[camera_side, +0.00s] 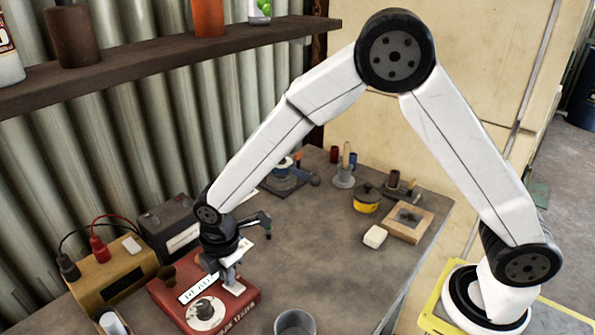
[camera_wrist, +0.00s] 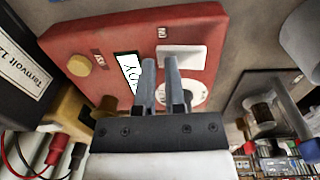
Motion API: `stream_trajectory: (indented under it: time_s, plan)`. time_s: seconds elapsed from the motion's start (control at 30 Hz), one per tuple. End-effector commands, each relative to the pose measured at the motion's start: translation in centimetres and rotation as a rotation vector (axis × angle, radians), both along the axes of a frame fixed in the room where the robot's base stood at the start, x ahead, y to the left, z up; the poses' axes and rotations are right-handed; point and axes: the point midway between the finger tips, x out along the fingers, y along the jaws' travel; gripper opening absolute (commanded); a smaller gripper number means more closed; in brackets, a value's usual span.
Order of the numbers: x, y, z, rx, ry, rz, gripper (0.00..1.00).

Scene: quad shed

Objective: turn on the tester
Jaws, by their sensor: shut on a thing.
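The tester appears to be the red box (camera_side: 252,304) on the bench at lower left in the side view. It also fills the upper middle of the wrist view (camera_wrist: 85,40). It carries a round white dial with a knob (camera_side: 205,312), a white label (camera_side: 198,289) with dark letters, a brass-coloured knob (camera_wrist: 79,65) and a white plate (camera_wrist: 190,55). My gripper (camera_side: 230,279) points down at the white plate. In the wrist view its fingers (camera_wrist: 161,60) are close together over the plate's edge, shut on a small part, apparently the switch, mostly hidden between them.
A yellow box (camera_side: 116,274) with red and black plugs and a dark battery-like box (camera_side: 170,222) stand close behind the tester. A metal cup (camera_side: 295,322) stands to its right. A wooden tray (camera_side: 408,222) and white block (camera_side: 375,236) lie farther right. The bench middle is clear.

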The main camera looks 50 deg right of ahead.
Motion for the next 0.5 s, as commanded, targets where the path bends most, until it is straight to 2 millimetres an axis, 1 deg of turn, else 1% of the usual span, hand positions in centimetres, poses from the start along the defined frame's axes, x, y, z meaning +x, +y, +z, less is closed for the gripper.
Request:
stream_trajectory:
  time_s: [0.03, 0.5]
  plan:
    - [-0.8, -0.1, -1.1, -0.006, 0.018, 0.0, 0.0]
    - [-2.2, 0.0, -0.7, -0.008, 0.025, 0.001, 0.0]
